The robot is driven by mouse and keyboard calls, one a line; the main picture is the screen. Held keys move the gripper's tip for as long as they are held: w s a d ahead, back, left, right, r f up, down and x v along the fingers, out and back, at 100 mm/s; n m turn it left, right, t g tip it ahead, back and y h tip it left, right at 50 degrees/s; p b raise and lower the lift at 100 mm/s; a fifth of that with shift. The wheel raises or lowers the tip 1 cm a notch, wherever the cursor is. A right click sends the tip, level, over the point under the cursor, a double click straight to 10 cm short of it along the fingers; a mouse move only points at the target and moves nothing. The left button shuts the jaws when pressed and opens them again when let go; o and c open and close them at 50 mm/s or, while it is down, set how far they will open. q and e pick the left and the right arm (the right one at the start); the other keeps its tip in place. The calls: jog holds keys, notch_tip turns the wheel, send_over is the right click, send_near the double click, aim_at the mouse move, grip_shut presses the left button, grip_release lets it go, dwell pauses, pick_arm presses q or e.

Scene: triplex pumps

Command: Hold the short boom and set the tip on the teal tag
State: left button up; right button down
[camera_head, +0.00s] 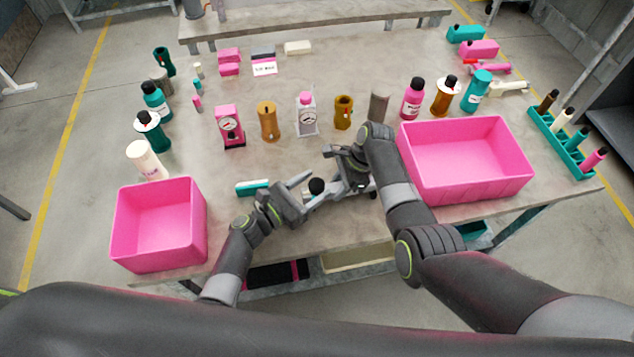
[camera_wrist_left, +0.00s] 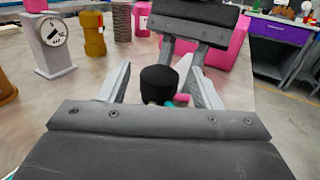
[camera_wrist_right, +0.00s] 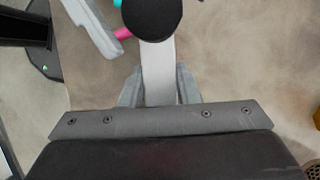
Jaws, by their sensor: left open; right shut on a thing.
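A pale bar with a round black head (camera_wrist_right: 152,18), which I take for the short boom, is held by my right gripper (camera_wrist_right: 160,95), shut on the pale shaft (camera_wrist_right: 158,72). In the head view the black head (camera_head: 316,186) is between my two grippers, near the table's front. My left gripper (camera_head: 305,187) is open, its fingers either side of the black head (camera_wrist_left: 158,82) in the left wrist view; contact cannot be told. Small teal (camera_wrist_right: 117,3) and pink (camera_wrist_right: 122,33) parts show beyond the shaft. A teal-and-white block (camera_head: 252,187) lies left of my left gripper; I cannot tell whether it is the tag.
Pink bins stand at the left (camera_head: 160,262) and right (camera_head: 465,190) of the table. A row of bottles, gauges and brown parts, including a pink gauge (camera_head: 229,126), stands behind my grippers. A teal rack (camera_head: 560,145) is at the far right. Bare tabletop lies behind the teal-and-white block.

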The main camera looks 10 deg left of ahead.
pick_arm(q)
jog(key=shift+x, duration=0.85)
jog(key=c, duration=1)
jog(key=shift+n+t+y, duration=1.4)
jog(key=shift+n+y, duration=0.1)
jog(key=shift+y, duration=0.4)
jog(key=o, duration=1)
jog(key=shift+s, duration=0.15)
jog(key=v, duration=1.1)
jog(key=shift+s+a, duration=0.25)
jog(key=shift+s, duration=0.1)
